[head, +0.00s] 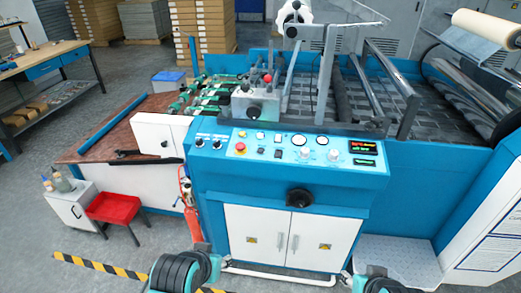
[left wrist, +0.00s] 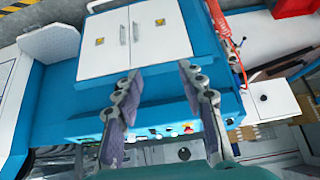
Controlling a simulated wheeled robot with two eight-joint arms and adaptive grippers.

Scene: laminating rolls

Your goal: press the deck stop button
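In the head view, a red mushroom button (head: 241,147) sits at the left of the blue machine's sloped control panel (head: 280,149). A second red button (head: 268,77) tops a small grey box (head: 254,104) on the deck behind; I cannot tell from labels which is the deck stop. In the left wrist view my left gripper (left wrist: 158,72) is open and empty, its two fingers apart in front of the machine's front. A small red button (left wrist: 188,128) shows between the fingers on the panel. My right arm shows only at the head view's bottom edge, its fingers out of frame.
Metal rollers (head: 375,75) span the deck. A chequered step (head: 397,258) lies at lower right.

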